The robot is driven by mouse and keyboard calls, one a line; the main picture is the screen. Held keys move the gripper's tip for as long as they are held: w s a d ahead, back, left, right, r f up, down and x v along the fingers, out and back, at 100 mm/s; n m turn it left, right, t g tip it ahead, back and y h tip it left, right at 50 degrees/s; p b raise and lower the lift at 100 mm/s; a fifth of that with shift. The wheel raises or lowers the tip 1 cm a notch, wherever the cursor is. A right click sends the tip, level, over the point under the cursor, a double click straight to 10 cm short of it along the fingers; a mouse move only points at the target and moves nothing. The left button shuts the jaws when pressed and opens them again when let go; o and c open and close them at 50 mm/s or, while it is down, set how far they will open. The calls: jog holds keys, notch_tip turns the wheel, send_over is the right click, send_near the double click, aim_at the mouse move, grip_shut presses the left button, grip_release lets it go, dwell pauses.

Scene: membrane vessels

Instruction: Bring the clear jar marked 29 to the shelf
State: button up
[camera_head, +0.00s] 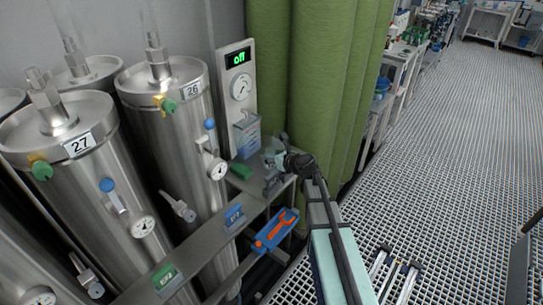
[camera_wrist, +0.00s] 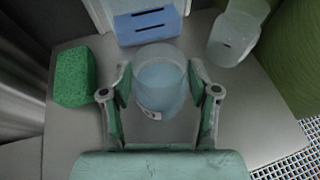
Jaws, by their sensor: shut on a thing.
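A clear jar (camera_wrist: 160,82) with pale blue contents stands between the two fingers of my gripper (camera_wrist: 160,92) in the wrist view. The fingers are shut on its sides. A white label with a dark mark shows low on its near side, but the number cannot be read. In the head view my gripper (camera_head: 274,168) is at the grey metal ledge (camera_head: 263,190) beside the vessels, and the jar is hard to make out there. I cannot tell whether the jar touches the ledge. A second translucent container (camera_wrist: 234,40) is to the right, apart from my gripper.
A green sponge (camera_wrist: 72,77) lies left of the jar, and a blue slotted box (camera_wrist: 150,25) is just behind it. Steel vessels marked 26 (camera_head: 170,105) and 27 (camera_head: 70,130) stand at left. A green curtain (camera_head: 315,80) hangs behind. The grated floor (camera_head: 450,150) is open at right.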

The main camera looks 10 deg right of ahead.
jog(key=o, duration=1.3)
jog(key=shift+o, duration=0.2)
notch_tip(320, 180, up, 10)
